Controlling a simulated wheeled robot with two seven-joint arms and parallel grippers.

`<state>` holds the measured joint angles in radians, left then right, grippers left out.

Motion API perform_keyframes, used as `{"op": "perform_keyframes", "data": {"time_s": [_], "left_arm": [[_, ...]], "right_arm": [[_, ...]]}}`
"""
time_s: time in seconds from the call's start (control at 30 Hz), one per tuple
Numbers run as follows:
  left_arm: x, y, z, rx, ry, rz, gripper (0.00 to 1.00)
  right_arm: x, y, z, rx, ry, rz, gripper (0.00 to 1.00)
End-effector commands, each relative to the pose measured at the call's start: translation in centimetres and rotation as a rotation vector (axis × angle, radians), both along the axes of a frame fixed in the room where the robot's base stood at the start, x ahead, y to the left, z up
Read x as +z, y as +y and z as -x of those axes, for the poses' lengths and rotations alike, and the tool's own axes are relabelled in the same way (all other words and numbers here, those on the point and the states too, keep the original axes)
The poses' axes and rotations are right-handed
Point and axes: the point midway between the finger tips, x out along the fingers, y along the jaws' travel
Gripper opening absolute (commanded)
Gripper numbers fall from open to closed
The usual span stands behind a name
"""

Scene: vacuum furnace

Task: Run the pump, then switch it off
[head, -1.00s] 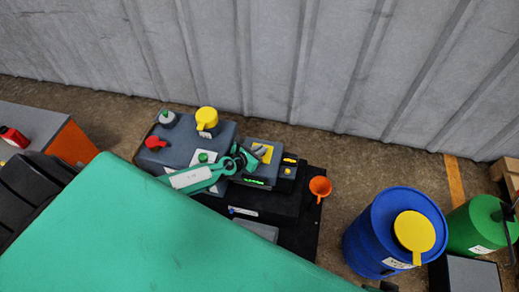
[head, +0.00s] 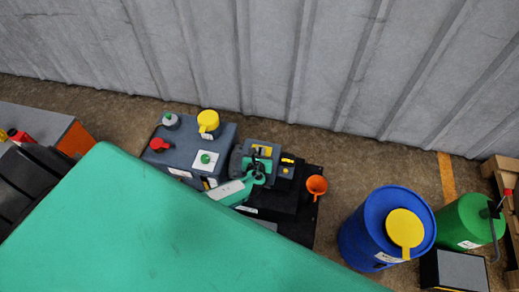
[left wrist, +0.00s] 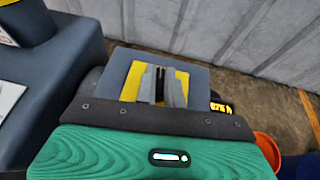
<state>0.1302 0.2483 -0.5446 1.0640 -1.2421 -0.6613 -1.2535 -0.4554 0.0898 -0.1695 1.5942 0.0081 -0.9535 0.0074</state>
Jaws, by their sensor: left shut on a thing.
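The pump (head: 225,140) is a dark grey-blue unit on a black base, with yellow, red and grey-green caps and a green round button (head: 205,158) on a white plate. At its right end is a grey box with a yellow plate (head: 264,151). My left gripper (head: 260,165) is over this box. In the left wrist view, the yellow plate (left wrist: 130,82) lies behind the fingers, which are shut on a narrow dark switch handle (left wrist: 160,72) standing in front of it. Most of the handle is hidden by the fingers. My right gripper is not in view.
An orange funnel (head: 317,185) stands right of the pump. A blue drum (head: 360,232) with a yellow lid and a green drum (head: 468,222) stand further right. A grey corrugated wall (head: 270,60) runs behind. Bare floor lies between the pump and the wall.

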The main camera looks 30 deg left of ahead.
Motion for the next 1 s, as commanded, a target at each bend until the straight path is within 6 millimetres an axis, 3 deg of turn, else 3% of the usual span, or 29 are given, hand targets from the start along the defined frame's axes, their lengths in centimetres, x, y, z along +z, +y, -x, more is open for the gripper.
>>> {"op": "perform_keyframes", "data": {"time_s": [0.5,1.0], "left_arm": [[-0.1,-0.3,-0.2,0.361,-0.001,0.001,0.00],[0.0,-0.3,-0.3,0.440,-0.002,-0.002,0.00]], "right_arm": [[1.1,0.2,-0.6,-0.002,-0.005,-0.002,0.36],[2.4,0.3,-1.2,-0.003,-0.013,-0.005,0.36]]}}
